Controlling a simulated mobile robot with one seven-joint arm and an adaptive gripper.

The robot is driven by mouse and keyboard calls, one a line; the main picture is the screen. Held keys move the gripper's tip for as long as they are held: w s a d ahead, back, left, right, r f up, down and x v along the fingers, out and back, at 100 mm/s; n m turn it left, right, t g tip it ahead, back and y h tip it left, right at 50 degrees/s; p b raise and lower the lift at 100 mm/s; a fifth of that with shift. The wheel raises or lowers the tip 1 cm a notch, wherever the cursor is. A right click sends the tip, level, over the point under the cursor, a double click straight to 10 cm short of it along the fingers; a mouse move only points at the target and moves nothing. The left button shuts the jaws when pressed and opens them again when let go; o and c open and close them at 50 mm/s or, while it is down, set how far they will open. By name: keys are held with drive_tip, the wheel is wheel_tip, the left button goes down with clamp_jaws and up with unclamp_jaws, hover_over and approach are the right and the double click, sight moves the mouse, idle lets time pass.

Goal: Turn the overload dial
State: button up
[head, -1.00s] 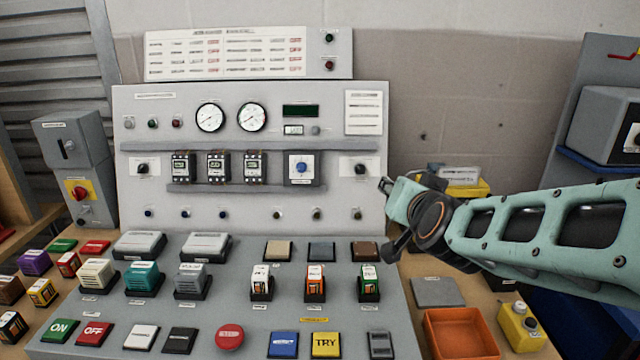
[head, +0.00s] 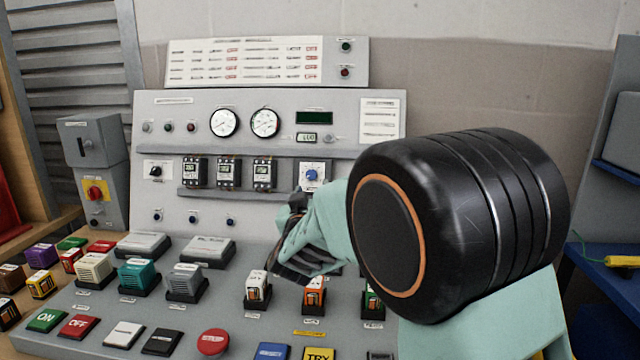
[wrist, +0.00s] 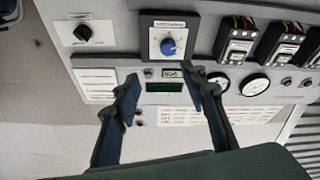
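The overload dial looks to be the blue knob on a white plate with a dark frame, right of the row of relays. In the wrist view the blue dial (wrist: 168,46) is at the upper middle, beyond and above the two fingertips of my gripper (wrist: 160,85). The fingers are spread wide with nothing between them. The dial stands clear of both fingers.
Several relays (head: 228,173) sit left of the dial. A black rotary knob (wrist: 83,33) shows beside the dial in the wrist view. Below lies a sloped console with several blocks and a red button (head: 213,342). My arm hides the panel's lower right.

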sight(311, 175)
drive_tip(key=shift+n, duration=0.3)
drive_tip(key=w, duration=0.3)
drive_tip(key=w+a, duration=0.1)
drive_tip(key=w, duration=0.7)
drive_tip(key=shift+w+a+f, duration=0.15)
drive_tip(key=shift+a+f, duration=0.2)
drive_tip(key=shift+f, duration=0.05)
clamp_jaws()
drive_tip(key=shift+m, duration=0.4)
drive_tip(key=m+h+p, duration=0.1)
drive_tip(key=m, duration=0.1)
drive_tip(key=m+h, duration=0.1)
drive_tip(key=m, duration=0.1)
drive_tip(key=shift+a+r+m+p, duration=0.2)
drive_tip(key=shift+m+p, duration=0.1)
drive_tip(key=shift+p, duration=0.1)
drive_tip(key=shift+f+m+g+h+p, duration=0.15)
drive_tip(key=shift+m+h+p, duration=0.35)
drive_tip(key=shift+m, duration=0.55)
drive_tip(key=shift+r+m+g+h+p, duration=0.1)
drive_tip(key=shift+m+g+h+p, duration=0.25)
drive_tip(key=shift+m, duration=0.7)
drive_tip(key=shift+a+m, duration=0.1)
drive_tip(key=shift+m, duration=0.2)
